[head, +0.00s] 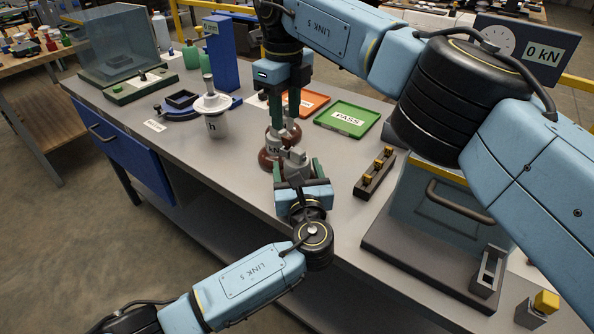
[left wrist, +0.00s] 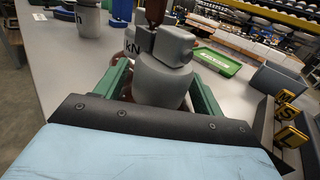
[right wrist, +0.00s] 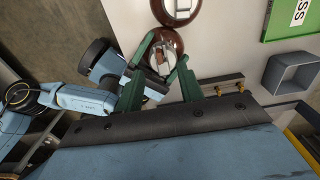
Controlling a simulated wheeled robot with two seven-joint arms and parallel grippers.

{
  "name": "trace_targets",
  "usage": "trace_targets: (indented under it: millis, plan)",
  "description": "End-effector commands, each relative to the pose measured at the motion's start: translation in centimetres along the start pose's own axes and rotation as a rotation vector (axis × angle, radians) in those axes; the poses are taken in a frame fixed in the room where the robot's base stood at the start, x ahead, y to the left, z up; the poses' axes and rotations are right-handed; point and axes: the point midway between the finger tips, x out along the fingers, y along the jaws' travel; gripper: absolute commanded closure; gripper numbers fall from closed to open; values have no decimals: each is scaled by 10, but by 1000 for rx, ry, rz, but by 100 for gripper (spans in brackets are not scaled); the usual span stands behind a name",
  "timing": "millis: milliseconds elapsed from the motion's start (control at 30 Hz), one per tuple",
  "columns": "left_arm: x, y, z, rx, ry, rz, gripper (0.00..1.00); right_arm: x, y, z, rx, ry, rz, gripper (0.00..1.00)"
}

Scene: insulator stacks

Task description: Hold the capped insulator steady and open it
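Brown insulators with grey metal fittings stand close together at the bench's front edge; one (head: 270,158) carries a "kN" marking. My left gripper (head: 296,170) comes from the front, its green fingers apart on either side of a grey fitting (head: 296,161). In the left wrist view this grey fitting (left wrist: 163,82) fills most of the gap; contact is unclear. My right gripper (head: 285,108) points down from above, its fingers apart over the brown insulators. In the right wrist view, the fingers straddle a metal top on a brown disc (right wrist: 158,42); a second disc (right wrist: 176,12) lies beyond.
A white insulator marked "h" (head: 215,122) stands to the left. A green PASS tray (head: 347,118) and an orange tray (head: 308,102) lie behind. The bench's front edge is near.

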Motion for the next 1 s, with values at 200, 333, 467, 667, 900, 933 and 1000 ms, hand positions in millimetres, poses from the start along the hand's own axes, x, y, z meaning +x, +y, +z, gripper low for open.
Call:
trace_targets:
  millis: [200, 333, 467, 667, 900, 933, 1000]
  plan:
    - [0, 0, 0, 0, 0, 0, 60, 0, 0, 0, 0, 0, 0, 62]
    - [0, 0, 0, 1, 0, 0, 77, 0, 0, 0, 0, 0, 0, 62]
    - [0, 0, 0, 1, 0, 0, 90, 0, 0, 0, 0, 0, 0, 66]
    - [0, 0, 0, 1, 0, 0, 90, 2, -8, 0, 3, -37, -11, 67]
    - [0, 0, 0, 1, 0, 0, 90, 10, -30, -1, 13, -205, -48, 67]
    - [0, 0, 0, 1, 0, 0, 90, 10, -32, -2, 15, -231, -52, 67]
    - [0, 0, 0, 1, 0, 0, 90, 11, -36, -5, 19, -292, -60, 67]
